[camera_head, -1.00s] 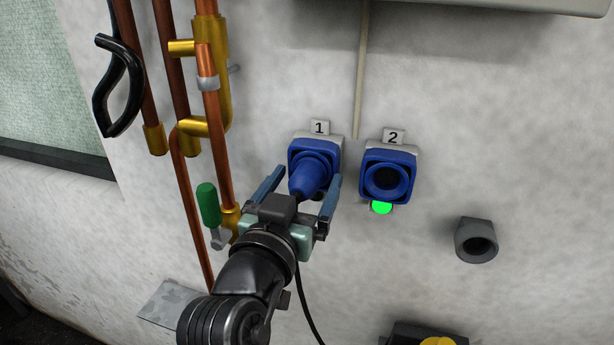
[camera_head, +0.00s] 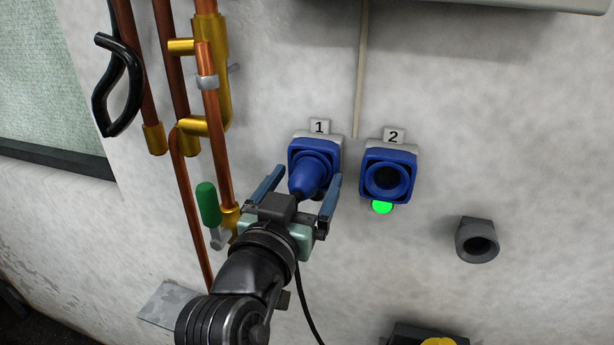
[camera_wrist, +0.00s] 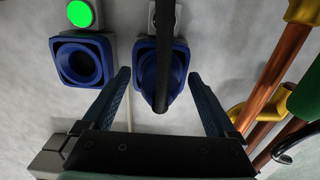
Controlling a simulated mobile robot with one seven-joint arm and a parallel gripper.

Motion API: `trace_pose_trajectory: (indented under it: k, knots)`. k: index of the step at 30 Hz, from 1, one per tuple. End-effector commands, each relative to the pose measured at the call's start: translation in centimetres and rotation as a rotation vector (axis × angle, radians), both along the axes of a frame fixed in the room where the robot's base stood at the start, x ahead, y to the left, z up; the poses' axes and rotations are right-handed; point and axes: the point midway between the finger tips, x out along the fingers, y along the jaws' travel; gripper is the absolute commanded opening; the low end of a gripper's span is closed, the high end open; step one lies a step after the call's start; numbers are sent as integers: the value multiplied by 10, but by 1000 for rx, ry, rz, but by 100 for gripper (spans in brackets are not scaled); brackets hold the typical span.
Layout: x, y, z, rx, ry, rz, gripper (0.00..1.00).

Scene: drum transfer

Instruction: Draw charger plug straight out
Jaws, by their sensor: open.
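The blue charger plug (camera_head: 311,176) sits in the blue socket marked 1 (camera_head: 327,148) on the wall, its tapered body pointing out toward me. In the wrist view the plug (camera_wrist: 152,75) shows with its black cable (camera_wrist: 164,50) running across it. My gripper (camera_head: 302,185) is open, one blue finger on each side of the plug. In the wrist view a gap shows between the plug and each fingertip (camera_wrist: 158,75). My gripper's body hides the plug's near end and part of the cable in the head view.
Socket 2 (camera_head: 388,178) is empty, with a lit green lamp (camera_head: 382,208) under it. A grey holder (camera_head: 477,240) is on the wall at right. Copper pipes (camera_head: 212,120) with a green-handled valve (camera_head: 207,203) stand close left of my gripper. The wall between socket 2 and the holder is bare.

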Motion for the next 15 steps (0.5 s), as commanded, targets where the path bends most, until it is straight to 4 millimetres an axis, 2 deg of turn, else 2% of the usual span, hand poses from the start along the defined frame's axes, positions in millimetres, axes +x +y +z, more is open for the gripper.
trace_pose_trajectory:
  k: [7, 8, 15]
  knots:
    - [0, 0, 0, 0, 0, 0, 92]
    - [0, 0, 0, 0, 0, 0, 89]
    - [0, 0, 0, 0, 0, 0, 46]
